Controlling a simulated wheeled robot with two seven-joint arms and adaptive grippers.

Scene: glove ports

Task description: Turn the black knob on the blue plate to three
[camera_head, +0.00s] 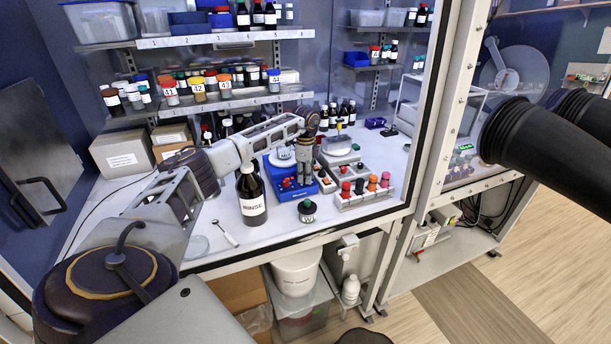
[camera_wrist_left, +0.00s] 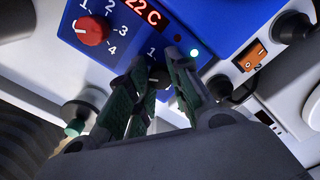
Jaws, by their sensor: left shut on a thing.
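The blue plate (camera_head: 285,192) stands on the bench in the head view, partly behind my left arm. In the left wrist view the blue plate (camera_wrist_left: 222,18) shows a red "22 C" display, a lit green lamp and a red knob (camera_wrist_left: 92,30) with marks 1 to 4. The black knob (camera_wrist_left: 158,76) is mostly hidden between the fingers, with a "1" mark just above it. My left gripper (camera_wrist_left: 156,66) points down at the plate's front and is shut on the black knob; it also shows in the head view (camera_head: 304,182). The knob's pointer cannot be made out. My right gripper is not in view.
A RINSE bottle (camera_head: 251,195) stands left of the plate, and a small W jar (camera_head: 307,211) in front. A grey device with an orange switch (camera_wrist_left: 254,55) sits close right. A rack of coloured-capped vials (camera_head: 362,192) is further right. Shelves of bottles are behind.

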